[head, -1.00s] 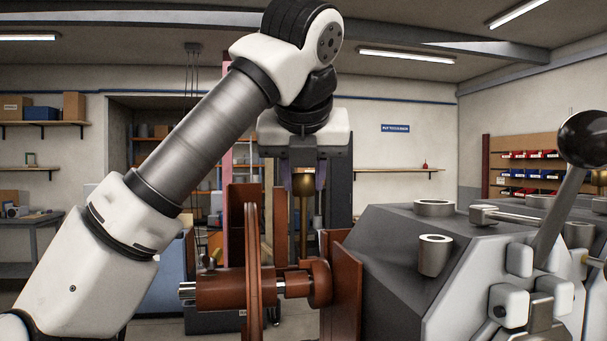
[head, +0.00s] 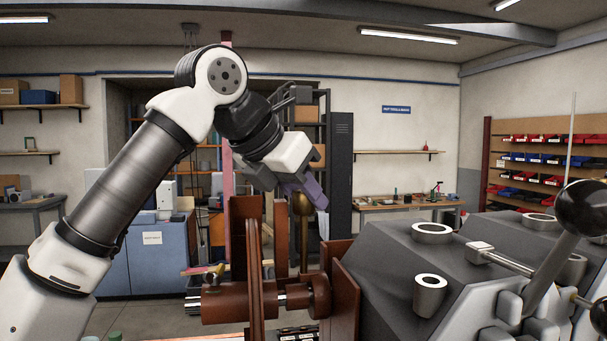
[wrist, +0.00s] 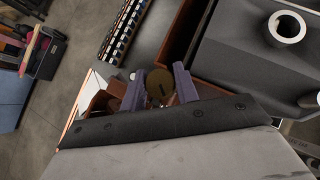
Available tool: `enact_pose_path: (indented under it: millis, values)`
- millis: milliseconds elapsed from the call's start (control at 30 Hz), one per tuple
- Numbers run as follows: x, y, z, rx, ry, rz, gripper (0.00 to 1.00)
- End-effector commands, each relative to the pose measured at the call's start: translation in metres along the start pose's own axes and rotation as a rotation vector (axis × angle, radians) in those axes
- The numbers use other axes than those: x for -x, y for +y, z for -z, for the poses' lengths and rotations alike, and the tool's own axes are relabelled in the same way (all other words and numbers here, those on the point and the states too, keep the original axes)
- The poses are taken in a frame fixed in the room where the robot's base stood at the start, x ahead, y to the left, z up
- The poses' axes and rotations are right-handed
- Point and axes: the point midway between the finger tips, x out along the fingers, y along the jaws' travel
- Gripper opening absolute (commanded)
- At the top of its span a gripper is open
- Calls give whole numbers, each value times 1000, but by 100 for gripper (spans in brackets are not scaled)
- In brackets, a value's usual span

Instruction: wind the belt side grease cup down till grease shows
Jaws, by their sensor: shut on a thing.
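A brass grease cup (head: 302,206) stands upright on its stem behind the rust-red pulley wheel (head: 255,262). My gripper (head: 308,194) comes down at a slant from the upper left, with its purple fingers at the cup's head. In the wrist view, the round brass cap (wrist: 160,86) sits between the two fingers of my gripper (wrist: 159,77), and a dark slot-like mark shows on its top. The gripper is shut on the cap. The lower part of the stem is partly hidden by the red housing. I see no grease.
The dark grey machine body (head: 385,255) with round collars fills the right. A black ball-ended lever (head: 580,207) stands at the right edge. The red shaft and hub (head: 225,302) lie low in front. Air above the machine is clear.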

Motion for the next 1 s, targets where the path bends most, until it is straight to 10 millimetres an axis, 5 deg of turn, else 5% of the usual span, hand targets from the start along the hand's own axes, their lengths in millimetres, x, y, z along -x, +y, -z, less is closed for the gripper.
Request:
enact_pose_path:
  millis: [1000]
  values:
    - [0,0,-2,-608,-2,609,8]
